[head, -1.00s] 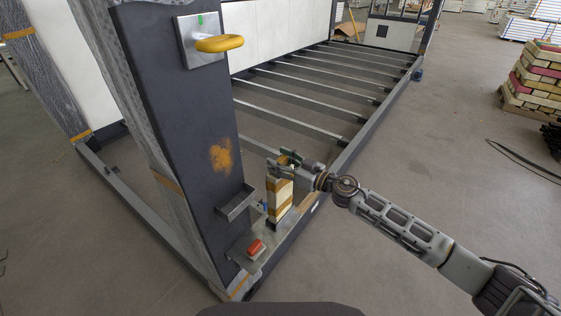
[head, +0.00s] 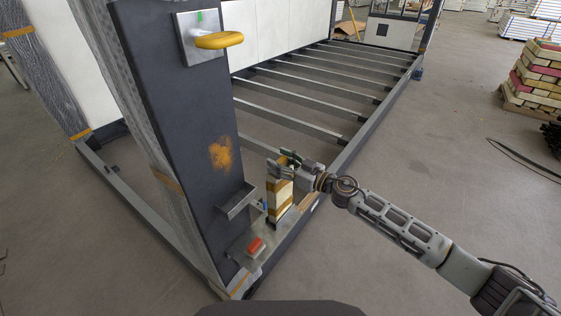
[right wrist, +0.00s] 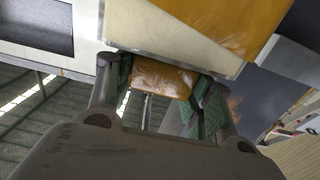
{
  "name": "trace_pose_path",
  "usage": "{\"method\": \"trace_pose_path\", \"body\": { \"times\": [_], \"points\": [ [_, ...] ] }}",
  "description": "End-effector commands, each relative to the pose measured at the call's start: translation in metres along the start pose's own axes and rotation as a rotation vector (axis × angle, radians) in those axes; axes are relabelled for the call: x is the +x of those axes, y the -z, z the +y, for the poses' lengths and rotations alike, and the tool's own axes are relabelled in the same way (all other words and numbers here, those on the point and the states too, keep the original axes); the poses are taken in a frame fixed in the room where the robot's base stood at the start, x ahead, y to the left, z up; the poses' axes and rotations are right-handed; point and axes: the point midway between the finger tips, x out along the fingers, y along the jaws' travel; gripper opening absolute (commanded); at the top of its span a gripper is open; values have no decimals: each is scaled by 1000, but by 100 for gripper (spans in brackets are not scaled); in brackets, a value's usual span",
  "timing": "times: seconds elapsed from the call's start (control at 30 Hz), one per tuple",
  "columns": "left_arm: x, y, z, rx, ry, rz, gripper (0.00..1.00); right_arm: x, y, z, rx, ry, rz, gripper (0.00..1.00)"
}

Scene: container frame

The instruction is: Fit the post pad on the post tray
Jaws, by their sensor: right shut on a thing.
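The post pad, a cream block with orange-brown bands (head: 279,199), is upright just right of the post tray. It fills the top of the right wrist view (right wrist: 190,35). My right gripper (head: 286,164) is at its top end, with green-padded fingers shut on its orange-brown part (right wrist: 160,78). The post tray (head: 236,203) is a small grey metal tray fixed low on the dark post. The pad appears apart from it; whether the pad's lower end touches the frame below is unclear. My left gripper is not in view.
The dark post (head: 190,130) carries a yellow handle (head: 219,40) on a plate. A red-orange block (head: 256,246) sits on a metal plate at the post's foot. Frame rails (head: 310,127) run behind.

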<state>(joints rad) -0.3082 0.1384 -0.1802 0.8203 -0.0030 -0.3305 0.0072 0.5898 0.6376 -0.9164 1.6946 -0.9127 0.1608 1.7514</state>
Motion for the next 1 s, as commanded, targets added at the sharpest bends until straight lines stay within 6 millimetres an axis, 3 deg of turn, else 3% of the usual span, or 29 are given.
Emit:
{"method": "trace_pose_path", "body": {
  "times": [0.87,0.9,1.0],
  "points": [
    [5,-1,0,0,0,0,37,0,-16,0,1,0,1,15],
    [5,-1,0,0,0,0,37,0,-15,0,1,0,1,57],
    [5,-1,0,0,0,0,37,0,-15,0,1,0,1,70]
  ]
}}
